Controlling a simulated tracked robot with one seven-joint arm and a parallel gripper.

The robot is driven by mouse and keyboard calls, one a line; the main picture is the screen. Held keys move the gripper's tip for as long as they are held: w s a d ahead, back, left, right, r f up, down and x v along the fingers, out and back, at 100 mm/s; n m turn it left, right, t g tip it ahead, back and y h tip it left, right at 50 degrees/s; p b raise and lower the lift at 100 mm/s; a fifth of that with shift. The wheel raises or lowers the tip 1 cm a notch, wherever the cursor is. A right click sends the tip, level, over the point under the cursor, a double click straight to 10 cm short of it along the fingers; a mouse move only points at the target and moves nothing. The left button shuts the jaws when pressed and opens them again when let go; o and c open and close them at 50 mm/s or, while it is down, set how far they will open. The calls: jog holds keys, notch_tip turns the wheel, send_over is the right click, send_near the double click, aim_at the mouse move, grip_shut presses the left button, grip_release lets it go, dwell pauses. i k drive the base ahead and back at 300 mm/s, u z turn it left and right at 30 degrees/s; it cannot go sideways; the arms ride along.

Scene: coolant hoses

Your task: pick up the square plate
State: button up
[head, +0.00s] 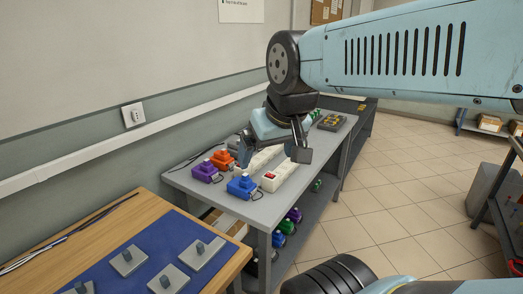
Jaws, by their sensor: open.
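Several grey plates, each with a dark upright grip, lie on a blue mat (148,231) on the wooden table at the lower left. One plate (123,266) is at the left, another (207,257) at the right, and a third (161,285) at the front. A further one is cut off by the bottom edge. I cannot tell for sure which is the square plate. My gripper (273,160) is open and empty above the grey table, well behind and to the right of the plates.
The grey table (225,202) holds purple, orange and blue plug-like blocks (242,187) and white power strips (280,175) beneath my gripper. Cables (65,238) lie along the wooden table's wall side. A wall is at the left; tiled floor at the right is open.

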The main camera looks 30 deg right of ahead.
aim_at(126, 263)
jog(key=z, duration=0.55)
jog(key=k, duration=1.3)
jog(key=u, duration=1.05)
jog(key=i, duration=1.05)
jog(key=z, duration=0.05)
